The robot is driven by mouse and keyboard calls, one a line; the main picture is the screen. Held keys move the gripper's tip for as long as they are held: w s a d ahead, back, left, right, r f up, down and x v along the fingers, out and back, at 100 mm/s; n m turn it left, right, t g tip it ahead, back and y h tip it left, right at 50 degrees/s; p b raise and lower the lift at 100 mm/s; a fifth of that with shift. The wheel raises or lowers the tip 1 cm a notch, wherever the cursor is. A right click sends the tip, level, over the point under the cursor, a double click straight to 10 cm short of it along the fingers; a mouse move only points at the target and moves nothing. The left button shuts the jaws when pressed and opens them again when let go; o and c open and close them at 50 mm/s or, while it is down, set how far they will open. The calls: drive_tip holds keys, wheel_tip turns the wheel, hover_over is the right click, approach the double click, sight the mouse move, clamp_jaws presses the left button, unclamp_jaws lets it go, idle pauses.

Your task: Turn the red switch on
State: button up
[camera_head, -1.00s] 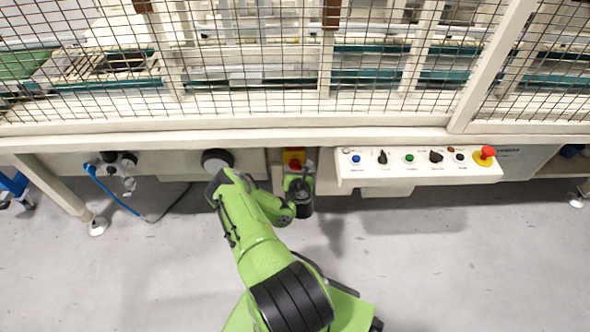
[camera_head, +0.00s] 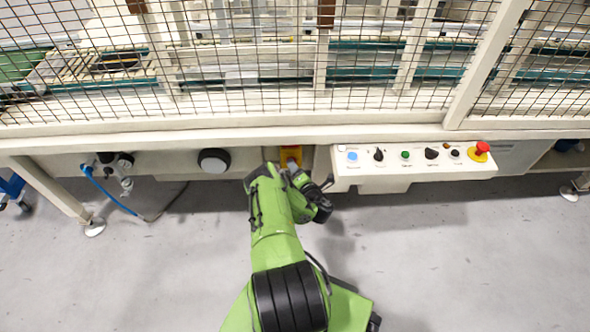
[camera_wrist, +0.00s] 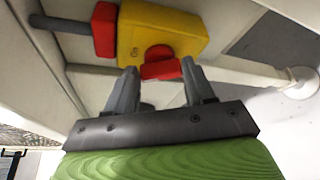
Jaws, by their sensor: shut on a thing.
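The red switch (camera_wrist: 160,62) is a red knob on a yellow box (camera_wrist: 183,32) in the wrist view. My gripper (camera_wrist: 162,72) reaches up to the box with its two grey fingers on either side of the red knob, shut on it. A red block (camera_wrist: 104,30) sits at the box's left side with a grey rod running from it. In the head view, the yellow box (camera_head: 291,153) shows under the bench edge. My green arm covers its lower part, and the fingers are hidden there.
A white control panel (camera_head: 385,179) with several knobs and a red emergency button (camera_head: 481,148) stands just right of my wrist. A round black knob (camera_head: 213,162) is to the left. A wire-mesh fence rises above the bench. The grey floor is open.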

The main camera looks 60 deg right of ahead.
drive_tip(key=m, duration=0.2)
drive_tip(key=m+t+b, duration=0.1)
drive_tip(key=m, duration=0.1)
drive_tip(key=shift+s+f+t+h, duration=0.1)
drive_tip(key=shift+f+t+h, duration=0.2)
drive_tip(key=shift+f, duration=0.1)
drive_tip(key=shift+m, duration=0.4)
drive_tip(key=o, duration=1)
drive_tip(key=shift+o, duration=0.2)
